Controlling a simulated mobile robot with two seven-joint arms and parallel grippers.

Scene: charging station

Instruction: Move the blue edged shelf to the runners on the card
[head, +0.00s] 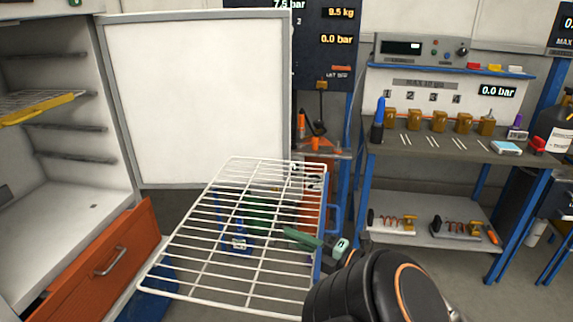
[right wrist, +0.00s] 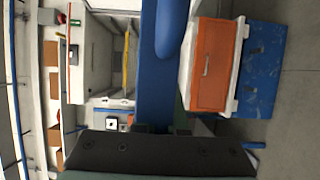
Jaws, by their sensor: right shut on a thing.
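The blue edged shelf is a white wire rack (head: 215,248) with a blue strip along its right side. My right gripper (head: 322,246) is shut on that blue edge, and the rack is held out to the left, in front of the open cabinet door. In the right wrist view the blue edge (right wrist: 157,95) fills the middle, just beyond my dark gripper. The open white cabinet (head: 60,215) at left has several grey runners (head: 75,129) on its inner wall. I cannot make out a card with runner markings. My left gripper is not in view.
A yellow edged shelf (head: 42,105) sits high in the cabinet. The white door (head: 195,90) stands open beside the held rack. An orange drawer front (head: 105,265) juts out below the cabinet. A bench (head: 440,148) with small parts stands at right.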

